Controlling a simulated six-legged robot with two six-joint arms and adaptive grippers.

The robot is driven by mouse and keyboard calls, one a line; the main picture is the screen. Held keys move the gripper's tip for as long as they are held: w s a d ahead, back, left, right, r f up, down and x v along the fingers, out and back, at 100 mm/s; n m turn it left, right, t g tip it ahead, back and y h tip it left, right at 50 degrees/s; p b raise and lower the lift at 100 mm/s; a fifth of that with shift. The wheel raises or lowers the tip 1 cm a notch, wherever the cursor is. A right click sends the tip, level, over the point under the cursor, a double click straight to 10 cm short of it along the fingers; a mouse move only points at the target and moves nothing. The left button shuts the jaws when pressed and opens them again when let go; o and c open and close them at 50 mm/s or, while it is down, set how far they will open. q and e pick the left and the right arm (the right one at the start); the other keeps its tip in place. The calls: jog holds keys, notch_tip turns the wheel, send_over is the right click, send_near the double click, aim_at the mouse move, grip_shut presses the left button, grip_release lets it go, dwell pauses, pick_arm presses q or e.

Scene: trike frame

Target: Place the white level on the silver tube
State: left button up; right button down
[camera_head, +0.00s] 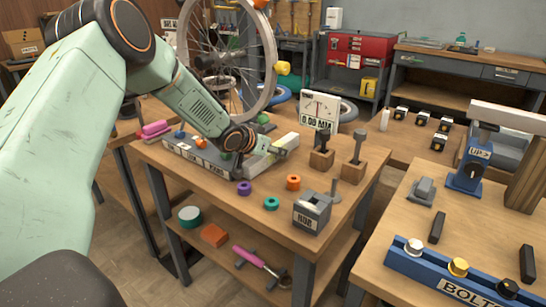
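My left arm comes in from the left and reaches over the middle bench. My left gripper (262,156) is at the bench top, by a small pale block with a yellow-green patch (287,142). This block may be the white level, but it is too small and partly covered to be sure. I cannot tell whether the fingers are open or shut on it. A pale silver tube (508,116) lies across the blue stand marked UP and a wooden support on the right bench, well apart from the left gripper. My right gripper is not in view.
A spoked wheel (188,45) stands behind my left arm. A 0.00 gauge (320,108), dark-handled tools in wooden blocks, coloured rings and a grey box (311,213) crowd the middle bench. A blue BOLTS rack (440,272) edges the right bench. A gap separates the benches.

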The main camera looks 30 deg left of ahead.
pick_arm(q)
jog(key=shift+a, duration=0.1)
jog(key=shift+c, duration=0.6)
jog(key=shift+w, duration=0.1)
jog(key=c, duration=0.5)
grip_shut()
